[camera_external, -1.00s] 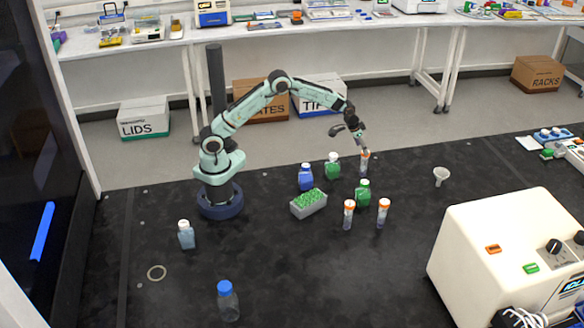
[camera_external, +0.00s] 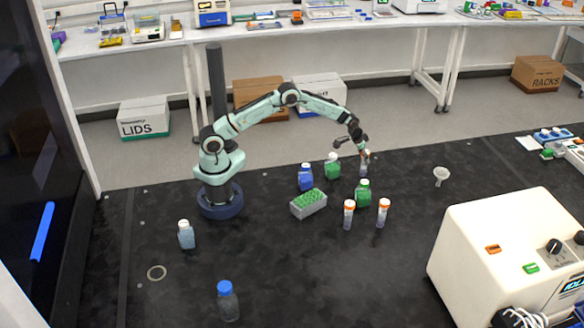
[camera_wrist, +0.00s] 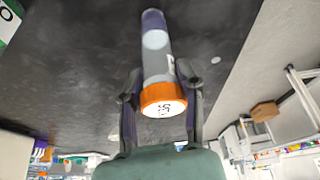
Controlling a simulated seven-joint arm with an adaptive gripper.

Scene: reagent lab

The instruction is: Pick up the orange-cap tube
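An orange-cap tube (camera_external: 365,168) stands upright on the black bench near its far edge, partly hidden by my gripper (camera_external: 352,149). In the wrist view the same tube (camera_wrist: 156,55) lies between the two fingers of my gripper (camera_wrist: 159,78), its orange cap facing the camera with dark writing on top. The fingers are open, one on each side of the tube, and seem not to press on it. Two more orange-cap tubes, a left one (camera_external: 348,215) and a right one (camera_external: 382,214), stand upright nearer the camera.
Green bottles (camera_external: 332,166) (camera_external: 363,193) and a blue bottle (camera_external: 306,178) stand close by. A grey rack (camera_external: 309,207) with green contents is left of the tubes. A white funnel (camera_external: 440,176) stands to the right. A large cream machine (camera_external: 500,250) fills the bench's right front.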

